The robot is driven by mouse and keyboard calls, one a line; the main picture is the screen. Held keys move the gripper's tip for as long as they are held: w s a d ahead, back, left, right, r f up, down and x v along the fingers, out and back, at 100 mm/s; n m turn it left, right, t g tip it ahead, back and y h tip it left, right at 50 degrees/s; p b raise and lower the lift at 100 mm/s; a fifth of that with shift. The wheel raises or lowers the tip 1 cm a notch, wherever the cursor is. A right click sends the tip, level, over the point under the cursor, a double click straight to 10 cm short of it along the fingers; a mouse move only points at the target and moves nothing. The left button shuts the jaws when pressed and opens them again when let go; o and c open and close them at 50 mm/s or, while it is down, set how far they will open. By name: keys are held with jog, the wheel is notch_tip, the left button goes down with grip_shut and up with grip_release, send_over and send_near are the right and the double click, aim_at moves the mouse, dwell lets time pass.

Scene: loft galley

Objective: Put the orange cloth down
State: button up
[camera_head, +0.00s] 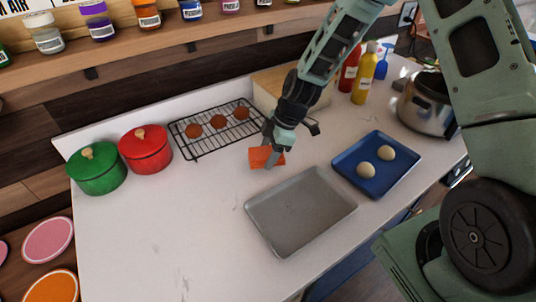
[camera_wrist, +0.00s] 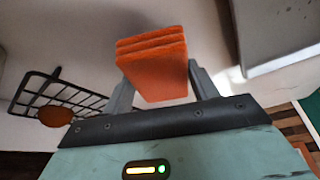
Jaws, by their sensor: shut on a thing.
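The orange cloth (camera_head: 265,157) is a small folded stack of layers. In the head view it shows just below my gripper (camera_head: 275,148), between the wire rack and the grey tray. In the wrist view the cloth (camera_wrist: 155,65) sits between the two fingers of my gripper (camera_wrist: 160,85), which is shut on it. I cannot tell for sure whether the cloth's underside touches the white counter (camera_head: 180,225).
A grey tray (camera_head: 300,210) lies right in front of the cloth. A black wire rack (camera_head: 240,130) with brown round items is behind left. A blue tray (camera_head: 372,185) with two pale round items is at right. Red (camera_head: 145,155) and green pots (camera_head: 97,175) stand left. The front-left counter is clear.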

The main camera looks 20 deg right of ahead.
jog(key=shift+f, duration=1)
jog(key=shift+f, duration=0.1)
jog(key=shift+f, duration=0.15)
jog(key=o, duration=0.9)
jog(key=shift+r, duration=0.2)
